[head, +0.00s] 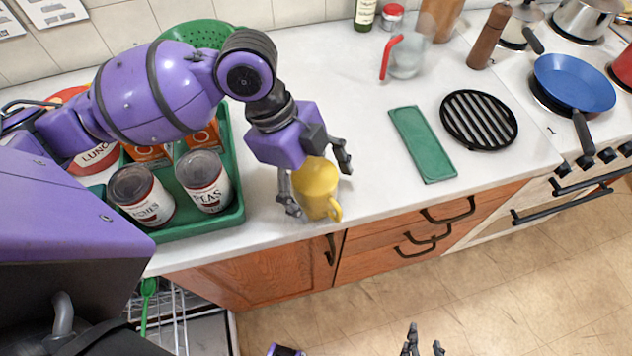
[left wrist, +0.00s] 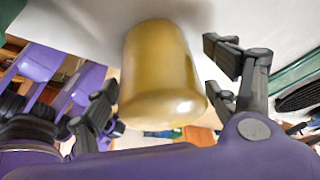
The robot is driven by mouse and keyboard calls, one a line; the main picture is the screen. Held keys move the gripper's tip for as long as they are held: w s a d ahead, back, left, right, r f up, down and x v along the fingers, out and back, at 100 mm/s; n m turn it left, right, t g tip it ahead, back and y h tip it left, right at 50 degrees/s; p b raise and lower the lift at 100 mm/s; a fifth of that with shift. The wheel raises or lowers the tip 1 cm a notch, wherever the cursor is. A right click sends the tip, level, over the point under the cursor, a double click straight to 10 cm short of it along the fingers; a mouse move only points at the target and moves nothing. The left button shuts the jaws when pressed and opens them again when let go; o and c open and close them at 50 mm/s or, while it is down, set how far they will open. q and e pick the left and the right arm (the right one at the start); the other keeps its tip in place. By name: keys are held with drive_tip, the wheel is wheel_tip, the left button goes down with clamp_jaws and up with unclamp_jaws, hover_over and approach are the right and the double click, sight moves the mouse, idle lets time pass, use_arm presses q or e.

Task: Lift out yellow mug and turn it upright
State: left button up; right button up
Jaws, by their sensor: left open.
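The yellow mug (head: 316,186) stands on the white counter near its front edge. Its handle (head: 336,211) points toward the front. A smooth, closed, rounded end faces the camera in the left wrist view (left wrist: 165,85), so it looks upside down; its mouth is hidden. My left gripper (head: 318,180) is open and comes down over the mug, one finger on each side. In the left wrist view, gaps show between the mug and both fingers. My right gripper (head: 424,342) is low at the bottom edge, away from the counter, its dark fingertips apart and empty.
A green crate (head: 232,215) with cans (head: 205,182) stands left of the mug. A green mat (head: 423,145) and black trivet (head: 479,120) lie to the right. A clear jug (head: 405,55) is behind. A dishwasher rack (head: 165,315) is below; bare counter lies between mug and mat.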

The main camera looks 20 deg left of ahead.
use_arm(q)
drive_tip(key=v, duration=1.2)
drive_tip(key=shift+d, duration=0.1)
